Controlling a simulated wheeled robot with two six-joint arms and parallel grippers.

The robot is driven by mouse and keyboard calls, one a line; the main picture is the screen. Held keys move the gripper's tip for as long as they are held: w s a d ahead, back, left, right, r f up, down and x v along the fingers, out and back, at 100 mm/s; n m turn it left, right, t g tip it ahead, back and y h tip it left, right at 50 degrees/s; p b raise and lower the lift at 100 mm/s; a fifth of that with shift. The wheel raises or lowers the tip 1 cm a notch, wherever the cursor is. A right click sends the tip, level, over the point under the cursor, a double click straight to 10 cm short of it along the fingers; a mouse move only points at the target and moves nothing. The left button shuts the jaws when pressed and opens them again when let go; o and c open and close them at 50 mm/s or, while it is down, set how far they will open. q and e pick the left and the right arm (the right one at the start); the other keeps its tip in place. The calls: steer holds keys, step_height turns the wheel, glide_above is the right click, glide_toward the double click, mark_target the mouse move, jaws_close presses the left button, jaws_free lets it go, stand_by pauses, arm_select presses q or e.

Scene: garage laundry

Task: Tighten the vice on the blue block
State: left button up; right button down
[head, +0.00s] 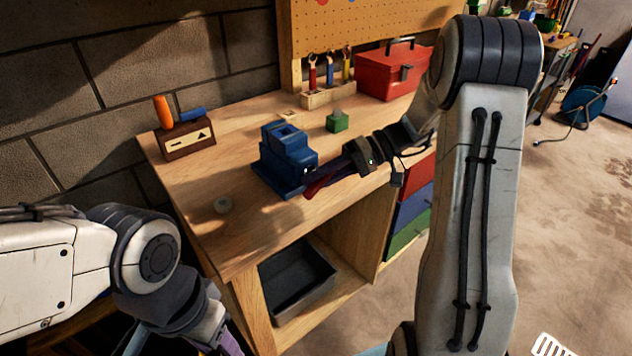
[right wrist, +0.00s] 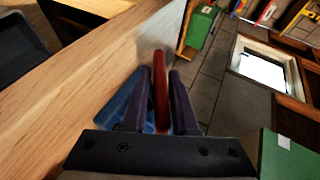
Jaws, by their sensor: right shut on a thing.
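The blue vice (head: 285,165) stands on the wooden workbench, with its handle side facing my right arm. My right gripper (head: 322,182) reaches in from the right at the vice's front. It is shut on the red vice handle (head: 314,188). In the right wrist view the red handle (right wrist: 160,88) stands between the two dark fingers, and blue parts of the vice (right wrist: 113,108) show beside them. I cannot clearly tell a blue block apart from the vice's blue jaws. My left arm is at the lower left; its gripper is out of frame.
A dark bin (head: 297,278) sits on the shelf below. The bench's front left is mostly clear.

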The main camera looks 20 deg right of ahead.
steer(key=shift+s+f+y, duration=0.15)
steer(key=shift+y, duration=0.45)
steer(key=shift+m+y, duration=0.3)
steer(key=shift+y, duration=0.1)
steer(key=c, duration=0.8)
jaws_free()
steer(key=shift+c, duration=0.2)
steer(key=v, duration=1)
steer(key=shift+d+r, duration=0.2)
steer(key=shift+d, duration=0.05)
steer(key=shift+a, duration=0.1)
